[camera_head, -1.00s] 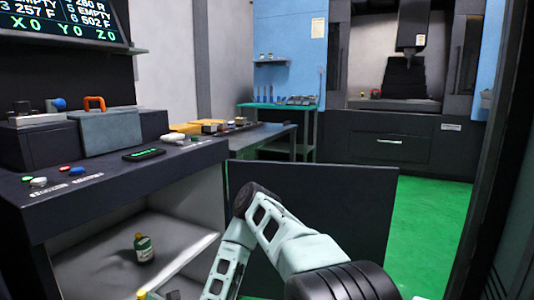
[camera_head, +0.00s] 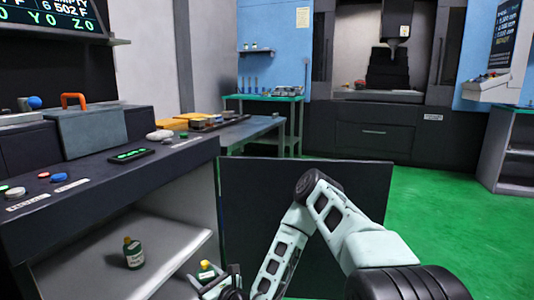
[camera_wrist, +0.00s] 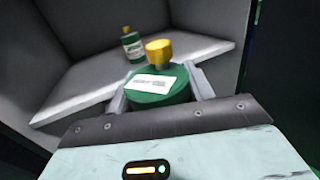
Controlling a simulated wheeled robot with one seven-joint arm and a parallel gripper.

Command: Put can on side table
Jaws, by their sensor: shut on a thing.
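My gripper (camera_wrist: 160,92) is shut on a green can (camera_wrist: 158,86) with a yellow cap and a white label. The grey fingers sit on either side of the can in the wrist view. In the head view the held can (camera_head: 205,270) shows low in the picture, in front of the open cabinet, with my gripper (camera_head: 212,284) partly cut off by the bottom edge. A grey table (camera_head: 250,128) with small items on it stands farther back. A green-topped table (camera_head: 264,97) is behind it. I cannot tell which is the side table.
A similar green bottle (camera_head: 133,254) stands on the cabinet shelf (camera_head: 165,262), also visible in the wrist view (camera_wrist: 131,46). A dark panel (camera_head: 375,195) stands beside my arm. Green floor (camera_head: 440,205) is open to the right. A large machine (camera_head: 375,125) stands at the back.

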